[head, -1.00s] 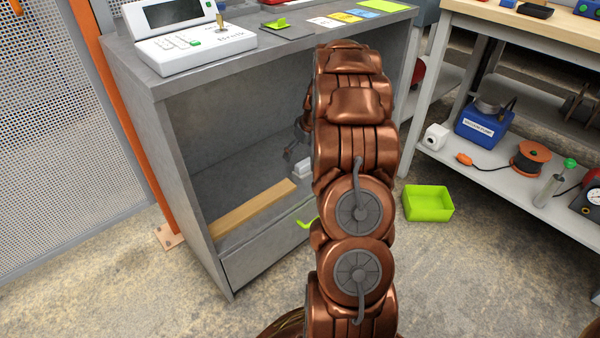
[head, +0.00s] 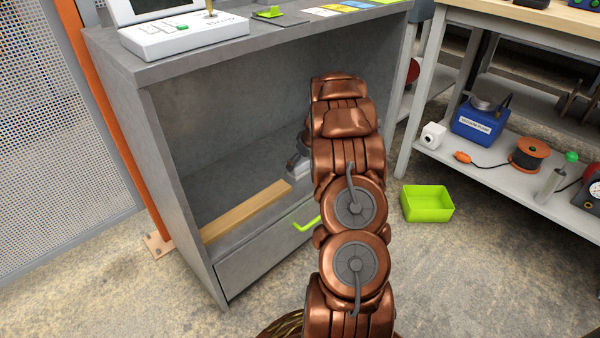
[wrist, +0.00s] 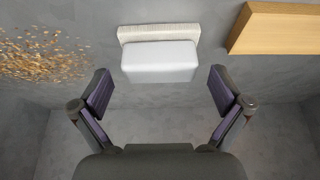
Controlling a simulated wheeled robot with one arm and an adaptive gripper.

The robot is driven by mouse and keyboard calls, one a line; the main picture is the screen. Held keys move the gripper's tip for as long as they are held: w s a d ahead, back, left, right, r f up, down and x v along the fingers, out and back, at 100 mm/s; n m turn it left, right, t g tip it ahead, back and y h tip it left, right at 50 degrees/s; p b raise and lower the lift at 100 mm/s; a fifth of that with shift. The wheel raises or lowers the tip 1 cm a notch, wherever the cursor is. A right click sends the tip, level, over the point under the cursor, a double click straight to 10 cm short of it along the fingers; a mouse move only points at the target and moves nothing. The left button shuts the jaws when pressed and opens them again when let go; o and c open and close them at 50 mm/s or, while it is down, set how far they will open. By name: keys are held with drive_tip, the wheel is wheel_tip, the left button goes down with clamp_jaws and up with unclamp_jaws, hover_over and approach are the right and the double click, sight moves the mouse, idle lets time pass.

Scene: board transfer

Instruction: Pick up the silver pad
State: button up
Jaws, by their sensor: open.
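The silver pad (wrist: 160,62) is a pale, smooth block with a ribbed, bristly-looking strip along its far side in the wrist view. It lies on the grey cabinet floor. In the head view only a small pale part of it (head: 299,170) shows beside my arm. My gripper (wrist: 160,88) is open, its two dark fingers spread to the left and right of the pad's near edge. The pad lies centred just ahead of the fingertips, with gaps on both sides. In the head view my arm hides most of the gripper.
A wooden board (head: 245,212) lies on the cabinet floor left of the pad; tan flecks (wrist: 40,60) are scattered opposite. The grey cabinet (head: 185,240) has side walls, a top and a drawer with a green handle (head: 307,224). A green bin (head: 427,203) stands on the floor.

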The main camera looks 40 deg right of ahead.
drive_tip(key=shift+x, duration=1)
drive_tip(key=shift+r, duration=0.1)
drive_tip(key=c, duration=1.1)
